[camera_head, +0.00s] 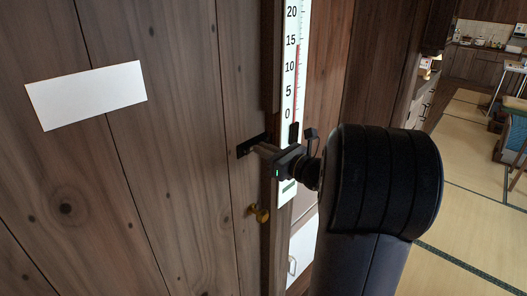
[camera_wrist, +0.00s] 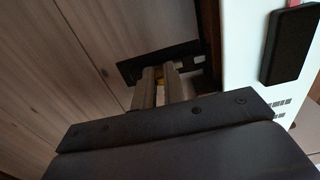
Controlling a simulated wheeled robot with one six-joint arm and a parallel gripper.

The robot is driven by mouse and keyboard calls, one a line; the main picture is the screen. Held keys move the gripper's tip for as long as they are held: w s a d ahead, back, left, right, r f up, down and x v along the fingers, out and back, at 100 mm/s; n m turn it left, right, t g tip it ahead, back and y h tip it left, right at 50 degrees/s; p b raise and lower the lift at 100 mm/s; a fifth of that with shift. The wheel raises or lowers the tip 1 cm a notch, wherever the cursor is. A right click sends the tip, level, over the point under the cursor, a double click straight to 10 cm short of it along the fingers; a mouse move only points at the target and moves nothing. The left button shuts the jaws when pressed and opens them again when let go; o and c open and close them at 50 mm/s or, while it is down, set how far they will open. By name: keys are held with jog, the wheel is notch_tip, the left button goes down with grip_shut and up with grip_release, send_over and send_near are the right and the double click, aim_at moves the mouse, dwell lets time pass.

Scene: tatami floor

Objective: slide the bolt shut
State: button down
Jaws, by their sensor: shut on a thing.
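The bolt's dark backplate (camera_wrist: 133,72) is on the wooden door, and it also shows in the head view (camera_head: 243,150). A short pale metal length of the bolt (camera_wrist: 188,65) shows at the plate's right side. My gripper (camera_wrist: 159,76) is at the plate with its two fingers closed around a small yellowish piece, which looks like the bolt's knob. The fingers hide most of the knob and bolt. In the head view my gripper (camera_head: 256,148) reaches in from the right and touches the plate area. How far the bolt reaches into the frame cannot be told.
A brass door knob (camera_head: 260,214) sits below my gripper. A tall white thermometer (camera_head: 291,80) is on the post just right of it, close to my wrist. A blank white sheet (camera_head: 87,95) is on the door. Open tatami floor (camera_head: 470,200) lies to the right.

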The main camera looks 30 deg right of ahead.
jog(key=shift+w+d, duration=0.2)
jog(key=shift+d, duration=0.3)
jog(key=c, duration=1.5)
grip_release()
jog(key=shift+d, duration=0.1)
jog(key=b+v, duration=0.1)
jog(key=v, duration=0.9)
jog(key=shift+s+d+b, duration=0.15)
jog(key=shift+s+b, duration=0.2)
jog(key=shift+s, duration=0.05)
jog(key=shift+w, duration=0.1)
